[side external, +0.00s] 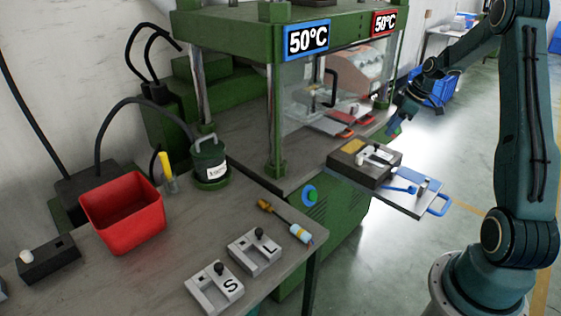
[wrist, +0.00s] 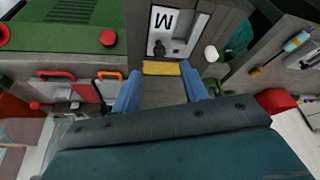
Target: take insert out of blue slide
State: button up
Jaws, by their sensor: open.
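The blue slide (side external: 405,200), a plate with a blue handle, is pulled out at the right front of the green press. A dark mould block (side external: 345,171) sits on it. The insert (side external: 377,157), light grey with a dark knob, lies in the block beside a yellow patch. In the wrist view the insert (wrist: 158,45) is marked M and lies beyond my fingertips. My gripper (side external: 392,128) is open and empty, above and behind the block. In the wrist view the blue fingers of my gripper (wrist: 160,80) are spread, with the yellow patch between and beyond them.
Inserts marked S (side external: 213,290) and L (side external: 253,252) stand on the grey table with a red bin (side external: 124,213), a green pot (side external: 209,163) and a screwdriver (side external: 284,218). A red-handled slide (side external: 340,126) is inside the press. Press posts stand left of my gripper.

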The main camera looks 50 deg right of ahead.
aim_at(377, 143)
jog(key=shift+x, duration=1.1)
jog(key=shift+x, duration=2.55)
jog(key=shift+c, duration=0.2)
grip_shut()
jog(key=shift+r, duration=0.1)
